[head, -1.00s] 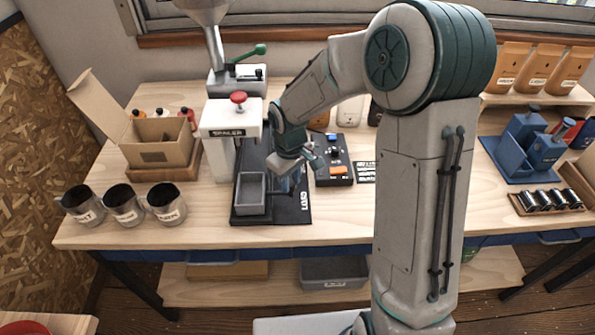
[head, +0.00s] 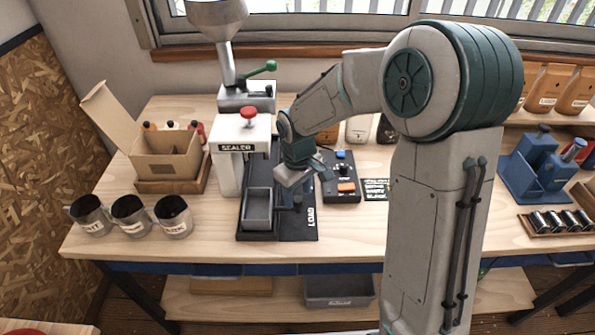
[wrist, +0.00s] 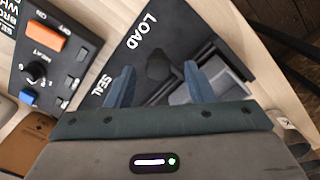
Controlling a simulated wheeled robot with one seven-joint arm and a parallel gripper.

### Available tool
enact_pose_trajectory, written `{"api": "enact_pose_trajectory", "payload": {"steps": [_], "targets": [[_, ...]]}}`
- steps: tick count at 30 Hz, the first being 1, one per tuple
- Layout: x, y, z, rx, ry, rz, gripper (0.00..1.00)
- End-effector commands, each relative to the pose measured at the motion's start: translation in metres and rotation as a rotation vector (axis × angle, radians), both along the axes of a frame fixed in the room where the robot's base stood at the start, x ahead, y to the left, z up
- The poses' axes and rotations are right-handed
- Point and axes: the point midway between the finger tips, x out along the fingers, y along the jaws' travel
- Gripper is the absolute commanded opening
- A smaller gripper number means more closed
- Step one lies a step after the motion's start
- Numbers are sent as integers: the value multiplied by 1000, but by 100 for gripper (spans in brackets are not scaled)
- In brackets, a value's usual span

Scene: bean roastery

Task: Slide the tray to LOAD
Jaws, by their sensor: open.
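The grey open-topped tray (head: 257,208) sits on the dark sealer base (head: 288,233), toward its front edge and left of the printed word LOAD (head: 311,217). The tray also shows partly in the wrist view (wrist: 194,92), behind a finger. My gripper (head: 296,196) is open and low over the base, just right of the tray. In the wrist view a dark round knob (wrist: 158,68) shows between and beyond my open fingertips (wrist: 159,82); I cannot tell whether they touch it. The words LOAD (wrist: 142,32) and SEAL (wrist: 99,87) are printed along the base.
The white sealer (head: 240,150) with a red knob stands behind and left of the tray. A control box (head: 340,177) with an orange switch is right of my gripper. Several metal cups (head: 131,215) and a cardboard box (head: 168,155) stand left. The front table strip is clear.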

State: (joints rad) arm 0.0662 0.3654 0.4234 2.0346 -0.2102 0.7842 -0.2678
Motion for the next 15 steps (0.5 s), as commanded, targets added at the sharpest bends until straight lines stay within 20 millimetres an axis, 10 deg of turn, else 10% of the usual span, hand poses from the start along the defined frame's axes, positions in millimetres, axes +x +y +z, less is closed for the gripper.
{"api": "enact_pose_trajectory", "payload": {"steps": [15], "targets": [[0, 1, 106, 0, -3, 0, 48]]}}
